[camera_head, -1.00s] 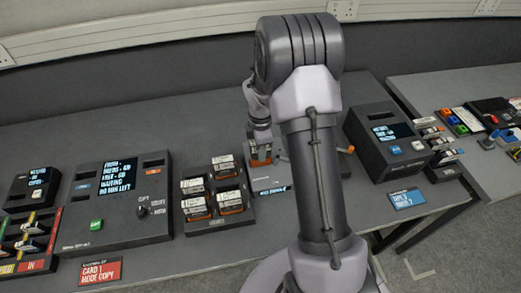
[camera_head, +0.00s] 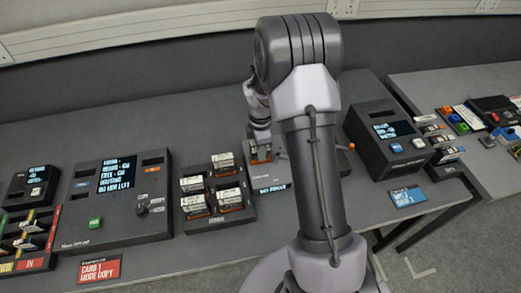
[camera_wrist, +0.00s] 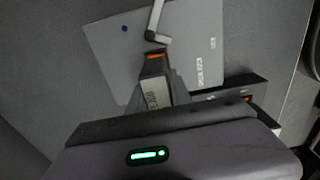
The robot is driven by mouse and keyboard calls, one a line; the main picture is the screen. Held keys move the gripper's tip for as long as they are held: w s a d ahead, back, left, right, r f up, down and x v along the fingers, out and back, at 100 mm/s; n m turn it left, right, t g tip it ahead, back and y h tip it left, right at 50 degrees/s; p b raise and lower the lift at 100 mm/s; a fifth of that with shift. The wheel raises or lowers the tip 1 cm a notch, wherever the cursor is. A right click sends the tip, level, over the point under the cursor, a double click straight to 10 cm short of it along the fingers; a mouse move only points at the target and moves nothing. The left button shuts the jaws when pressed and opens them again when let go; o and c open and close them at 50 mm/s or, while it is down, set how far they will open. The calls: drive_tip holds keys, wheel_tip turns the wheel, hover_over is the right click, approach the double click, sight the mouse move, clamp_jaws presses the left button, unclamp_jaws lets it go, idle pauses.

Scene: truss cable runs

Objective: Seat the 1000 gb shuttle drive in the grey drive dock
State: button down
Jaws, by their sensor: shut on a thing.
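My gripper (camera_head: 260,143) is shut on a shuttle drive (camera_head: 261,155), a dark block with a pale label and an orange end. In the wrist view the drive (camera_wrist: 156,88) sits between the fingers (camera_wrist: 160,97), its orange end pointing up the picture; its label is too blurred to read surely. The grey drive dock (camera_head: 279,172) is partly hidden behind my arm. In the wrist view the dock's light grey lettered top (camera_wrist: 195,62) lies around and beyond the drive. The drive is over or at the dock; I cannot tell whether it is in the slot.
A rack (camera_head: 243,217) with several drives stands left of the dock. Dark consoles (camera_head: 120,205) and (camera_head: 385,140) flank this area. Bare table lies behind.

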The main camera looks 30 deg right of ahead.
drive_tip(key=shift+f+b, duration=0.3)
drive_tip(key=shift+f, duration=0.25)
drive_tip(key=c, duration=1.1)
unclamp_jaws()
drive_tip(key=shift+o, duration=0.3)
drive_tip(key=shift+o, duration=1.4)
drive_tip(key=shift+r, duration=0.1)
wheel_tip(320, 180, up, 8)
drive_tip(key=p, duration=0.6)
drive_tip(key=shift+f, duration=0.35)
